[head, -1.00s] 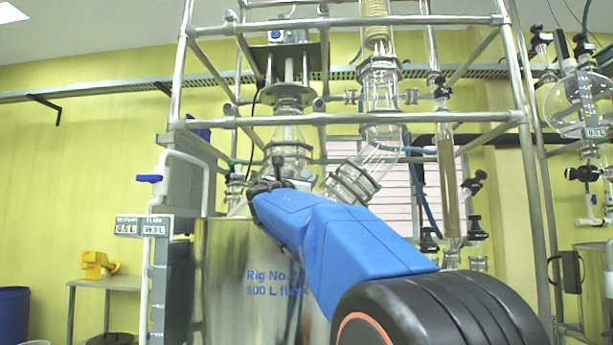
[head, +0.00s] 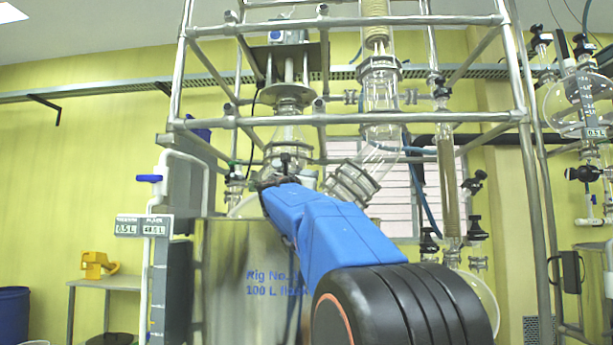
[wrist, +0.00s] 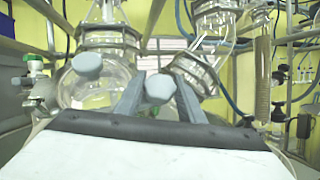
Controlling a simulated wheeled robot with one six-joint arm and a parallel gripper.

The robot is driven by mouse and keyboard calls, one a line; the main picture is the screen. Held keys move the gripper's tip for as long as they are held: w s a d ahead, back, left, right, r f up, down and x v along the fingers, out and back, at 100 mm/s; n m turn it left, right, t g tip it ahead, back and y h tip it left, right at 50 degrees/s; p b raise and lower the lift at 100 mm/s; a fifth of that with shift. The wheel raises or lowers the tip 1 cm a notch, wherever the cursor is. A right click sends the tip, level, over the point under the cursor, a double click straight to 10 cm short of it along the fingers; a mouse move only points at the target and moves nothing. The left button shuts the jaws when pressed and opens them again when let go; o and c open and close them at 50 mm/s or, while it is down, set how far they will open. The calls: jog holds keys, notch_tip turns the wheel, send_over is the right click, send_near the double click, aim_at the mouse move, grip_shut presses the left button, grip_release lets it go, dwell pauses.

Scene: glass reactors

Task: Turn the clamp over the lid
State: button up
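My gripper (head: 284,164) is raised in front of the neck of the large glass flask, at the end of my blue arm. In the wrist view its two grey fingers (wrist: 159,82) stand apart. A grey rounded knob (wrist: 160,91) shows between them; I cannot tell whether they touch it. A second grey knob (wrist: 88,67) stands to the left, outside the fingers. These knobs may belong to the clamp, but I cannot tell for sure. The lid is not clearly visible, with my gripper body covering the area below. The flask's glass (wrist: 95,88) shows behind.
A metal tube frame (head: 345,119) surrounds the glassware. An angled glass neck with a ringed joint (head: 352,184) is close on the right. A steel vessel (head: 240,265) stands below my arm. A white pipe with a blue handle (head: 149,178) is at left.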

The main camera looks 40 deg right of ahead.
jog(key=shift+w+m+g, duration=0.1)
jog(key=shift+m+g, duration=0.6)
jog(key=shift+g, duration=0.1)
jog(key=m+g+h, duration=0.1)
jog(key=m+g, duration=0.3)
jog(key=shift+g, duration=0.3)
jog(key=shift+m+g+y, duration=0.7)
jog(key=shift+m+g, duration=2)
jog(key=shift+m, duration=0.2)
jog(key=shift+m+g, duration=0.3)
jog(key=o, duration=1)
jog(key=shift+o, duration=0.2)
jog(key=shift+a, duration=0.1)
jog(key=w+a+f, duration=0.1)
jog(key=a+f, duration=0.1)
jog(key=a, duration=1.5)
jog(key=shift+w, duration=0.25)
